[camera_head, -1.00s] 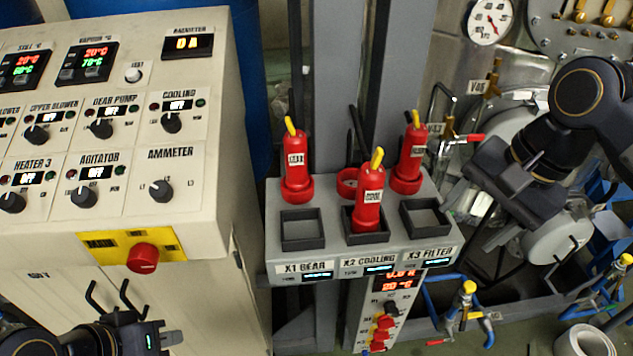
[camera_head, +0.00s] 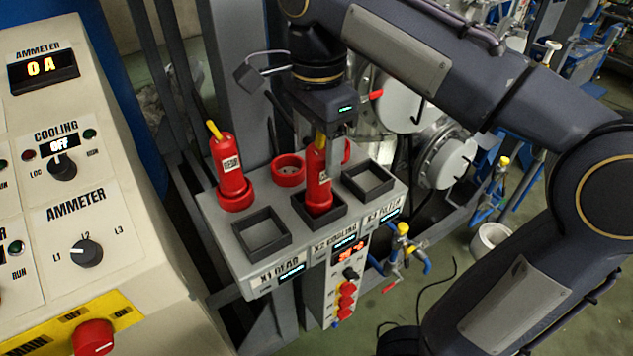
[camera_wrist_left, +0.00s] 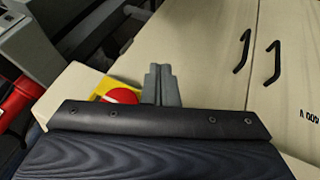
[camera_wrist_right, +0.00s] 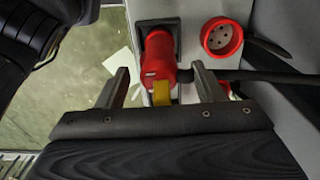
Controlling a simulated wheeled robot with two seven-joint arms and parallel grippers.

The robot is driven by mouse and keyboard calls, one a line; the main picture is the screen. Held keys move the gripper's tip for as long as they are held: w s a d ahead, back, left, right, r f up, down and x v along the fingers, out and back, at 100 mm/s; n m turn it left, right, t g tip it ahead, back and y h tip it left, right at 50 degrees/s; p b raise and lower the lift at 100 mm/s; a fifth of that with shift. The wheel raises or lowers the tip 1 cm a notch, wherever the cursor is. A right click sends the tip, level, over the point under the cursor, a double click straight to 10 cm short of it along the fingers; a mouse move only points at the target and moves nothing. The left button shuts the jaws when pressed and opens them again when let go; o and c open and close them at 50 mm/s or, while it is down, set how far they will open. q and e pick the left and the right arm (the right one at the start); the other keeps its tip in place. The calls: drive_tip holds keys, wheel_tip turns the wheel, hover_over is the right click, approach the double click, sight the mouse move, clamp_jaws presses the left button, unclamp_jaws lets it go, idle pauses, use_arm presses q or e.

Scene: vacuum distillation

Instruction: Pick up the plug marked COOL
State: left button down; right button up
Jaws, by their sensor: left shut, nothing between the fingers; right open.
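The COOL plug (camera_head: 317,185) is red with a yellow top and stands upright in the middle square holder, above the X2 COOLING label. Its marking is too small to read now. My right gripper (camera_head: 328,140) is over its top, pointing down. In the right wrist view, the open fingers (camera_wrist_right: 161,85) lie either side of the plug's yellow end (camera_wrist_right: 161,93), with gaps showing; the plug's red body (camera_wrist_right: 159,58) lies beyond. My left gripper (camera_wrist_left: 162,84) is shut and empty in front of the control cabinet; the head view does not show it.
Another red plug (camera_head: 230,172) stands left at X1 GEAR. An empty red socket (camera_head: 289,170) is behind the COOL plug. Square holders at X1 (camera_head: 261,233) and X3 (camera_head: 368,180) are empty. The control cabinet (camera_head: 125,205) stands left.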

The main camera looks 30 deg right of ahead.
drive_tip(key=shift+d+f, duration=0.1)
drive_tip(key=shift+f, duration=0.5)
clamp_jaws()
drive_tip(key=shift+r, duration=0.1)
